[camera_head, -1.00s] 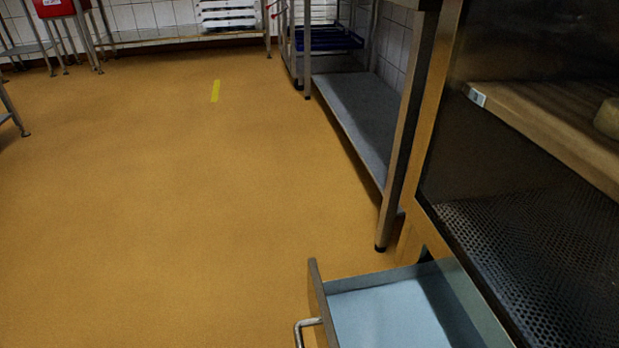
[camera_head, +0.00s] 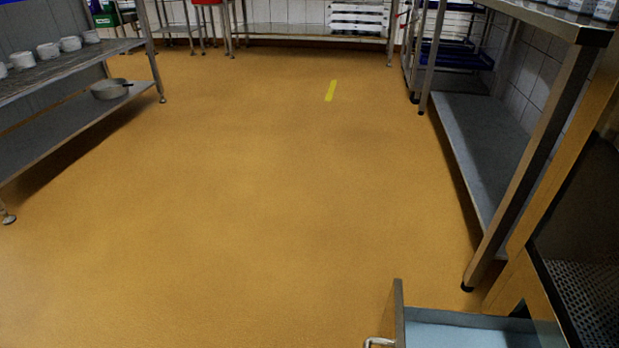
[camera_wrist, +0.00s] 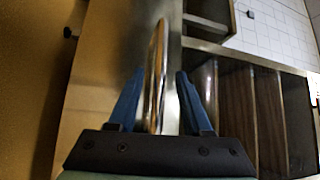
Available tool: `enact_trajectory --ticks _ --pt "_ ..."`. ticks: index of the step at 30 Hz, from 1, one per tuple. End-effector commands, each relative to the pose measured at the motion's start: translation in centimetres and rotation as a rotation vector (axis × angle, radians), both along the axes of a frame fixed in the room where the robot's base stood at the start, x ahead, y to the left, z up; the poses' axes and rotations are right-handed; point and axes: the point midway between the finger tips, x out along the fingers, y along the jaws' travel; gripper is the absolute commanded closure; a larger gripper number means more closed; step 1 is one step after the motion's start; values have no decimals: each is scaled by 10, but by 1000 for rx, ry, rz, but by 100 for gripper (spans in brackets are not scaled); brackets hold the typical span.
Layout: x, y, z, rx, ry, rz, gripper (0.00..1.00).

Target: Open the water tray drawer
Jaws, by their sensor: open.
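The water tray drawer (camera_head: 398,312) stands pulled out at the bottom right of the head view, with its pale blue inside showing; the frame's edge cuts off its near part. Its metal bar handle (camera_head: 378,343) just shows at the bottom edge. In the wrist view the handle (camera_wrist: 156,75) runs lengthwise between the two blue fingers of my gripper (camera_wrist: 160,95). The fingers are open, one on each side of the bar, with gaps visible. Whether either finger touches it I cannot tell. My gripper is not in the head view.
The cabinet with a perforated panel (camera_head: 592,292) stands behind the drawer at right. A steel table with a lower shelf (camera_head: 480,150) lies beyond it. A shelf rack (camera_head: 75,125) with white cups stands at left. The orange floor (camera_head: 240,220) between is clear.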

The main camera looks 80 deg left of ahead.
Motion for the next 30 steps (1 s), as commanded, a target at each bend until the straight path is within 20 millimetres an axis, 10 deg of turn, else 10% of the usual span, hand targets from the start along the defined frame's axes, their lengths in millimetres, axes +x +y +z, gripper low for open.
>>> enact_trajectory --ticks 12,30 --pt "-77 -36 -11 -1 4 1 50" --pt "-89 -43 -14 1 0 0 50"
